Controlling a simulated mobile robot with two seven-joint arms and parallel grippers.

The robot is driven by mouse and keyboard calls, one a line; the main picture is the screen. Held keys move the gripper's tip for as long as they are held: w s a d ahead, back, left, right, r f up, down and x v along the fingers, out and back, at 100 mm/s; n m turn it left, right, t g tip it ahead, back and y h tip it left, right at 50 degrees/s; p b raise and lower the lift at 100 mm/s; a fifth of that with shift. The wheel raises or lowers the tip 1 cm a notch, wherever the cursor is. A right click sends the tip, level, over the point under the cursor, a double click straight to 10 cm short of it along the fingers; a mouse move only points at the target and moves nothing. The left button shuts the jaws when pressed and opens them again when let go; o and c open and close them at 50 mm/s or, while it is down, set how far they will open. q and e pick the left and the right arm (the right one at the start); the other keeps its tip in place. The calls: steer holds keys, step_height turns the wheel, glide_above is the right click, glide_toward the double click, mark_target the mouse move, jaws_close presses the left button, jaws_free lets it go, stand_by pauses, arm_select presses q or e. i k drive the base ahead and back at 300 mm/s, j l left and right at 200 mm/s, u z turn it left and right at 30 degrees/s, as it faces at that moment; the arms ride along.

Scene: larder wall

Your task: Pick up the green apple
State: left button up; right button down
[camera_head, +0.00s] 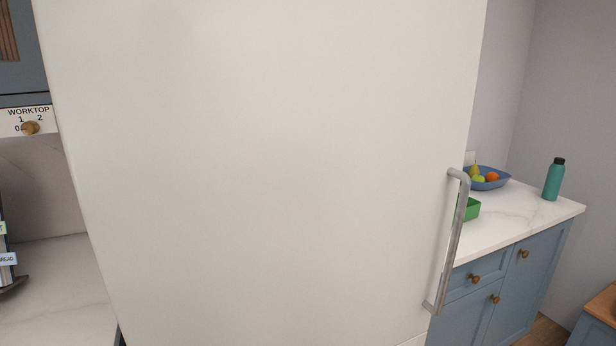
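In the head view, a blue bowl (497,184) stands on the white worktop at the right, towards the wall. It holds several fruits. A small yellow-green round fruit (478,179), which looks like the green apple, lies at its left side. A yellow pear-like fruit (474,170) is beside it and an orange fruit (492,177) is to its right. The left part of the bowl is close to the large white door's edge in the picture. Neither of my grippers is in view.
A large white door (270,170) with a metal handle (455,240) fills the middle. The right worktop (520,220) bears a green box (472,209), partly hidden by the door and handle, and a teal bottle (553,181). Blue cabinets (510,285) stand below. Another worktop (60,290) is at left.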

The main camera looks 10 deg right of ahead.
mark_target(476, 178)
steer(key=z, duration=1.3)
steer(key=l+u, duration=0.2)
steer(key=l, duration=0.3)
steer(key=l+u, duration=0.2)
steer(key=l, duration=0.3)
steer(key=k+l+u, duration=0.2)
steer(key=l, duration=0.25)
steer(key=l+u, duration=0.2)
steer(key=l, duration=0.3)
steer(key=i+l+u, duration=0.25)
steer(key=u, duration=0.15)
steer(key=i+l+u, duration=0.2)
steer(key=u, duration=0.25)
steer(key=i+l+u, duration=0.15)
steer(key=l+u, duration=0.25)
